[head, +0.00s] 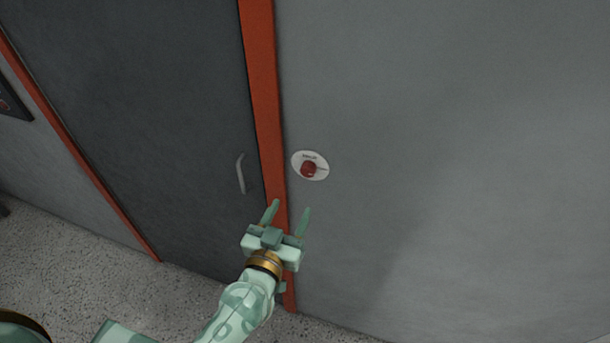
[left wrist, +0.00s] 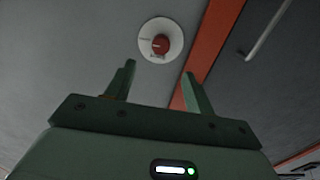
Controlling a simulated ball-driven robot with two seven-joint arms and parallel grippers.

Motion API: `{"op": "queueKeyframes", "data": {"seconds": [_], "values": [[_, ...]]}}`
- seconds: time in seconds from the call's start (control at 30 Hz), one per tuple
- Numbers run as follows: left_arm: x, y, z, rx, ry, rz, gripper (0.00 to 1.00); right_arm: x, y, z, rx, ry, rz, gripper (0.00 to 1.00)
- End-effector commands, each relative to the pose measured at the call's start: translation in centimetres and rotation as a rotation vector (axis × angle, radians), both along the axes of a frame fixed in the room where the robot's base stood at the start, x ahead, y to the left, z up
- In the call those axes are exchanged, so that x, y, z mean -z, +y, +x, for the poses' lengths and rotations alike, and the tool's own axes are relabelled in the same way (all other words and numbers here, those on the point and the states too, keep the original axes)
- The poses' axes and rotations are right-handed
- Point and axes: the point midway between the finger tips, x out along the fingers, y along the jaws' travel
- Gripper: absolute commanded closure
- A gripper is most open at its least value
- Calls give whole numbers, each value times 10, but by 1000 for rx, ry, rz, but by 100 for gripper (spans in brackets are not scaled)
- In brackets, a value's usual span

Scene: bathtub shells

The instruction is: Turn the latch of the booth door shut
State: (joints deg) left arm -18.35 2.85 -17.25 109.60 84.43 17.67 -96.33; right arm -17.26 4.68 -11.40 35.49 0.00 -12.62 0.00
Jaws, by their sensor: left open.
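The booth door (head: 150,110) is dark grey, set in an orange frame (head: 262,90), and looks closed. A round white plate with a red knob (head: 309,169), seemingly the latch, is on the grey wall just right of the frame. The knob also shows in the left wrist view (left wrist: 160,44), beyond and between the fingertips. My left gripper (head: 288,210) is open and empty, below and slightly left of the knob, apart from it. It overlaps the lower frame in the head view. The plate's lettering is too small to read. My right gripper is in neither view.
A curved grey door handle (head: 241,174) is on the door left of the frame; it also shows at the upper right of the left wrist view (left wrist: 268,32). A dark panel (head: 14,95) hangs at the far left. The wall right of the knob is bare. The floor is speckled.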

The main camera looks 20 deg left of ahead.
Motion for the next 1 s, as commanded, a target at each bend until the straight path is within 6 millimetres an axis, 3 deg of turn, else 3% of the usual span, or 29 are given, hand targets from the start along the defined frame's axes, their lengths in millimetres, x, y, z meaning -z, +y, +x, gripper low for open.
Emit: {"op": "queueKeyframes", "data": {"seconds": [0.2,0.4,0.6,0.87,1.0], "values": [[-1,-2,58,-1,-3,-1,46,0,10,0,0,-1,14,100],[1,-3,93,-1,-1,1,46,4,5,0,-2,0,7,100],[0,-4,107,0,0,0,46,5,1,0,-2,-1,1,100],[0,-4,108,0,0,0,46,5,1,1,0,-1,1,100],[0,-4,108,0,0,1,85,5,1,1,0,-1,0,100]]}}
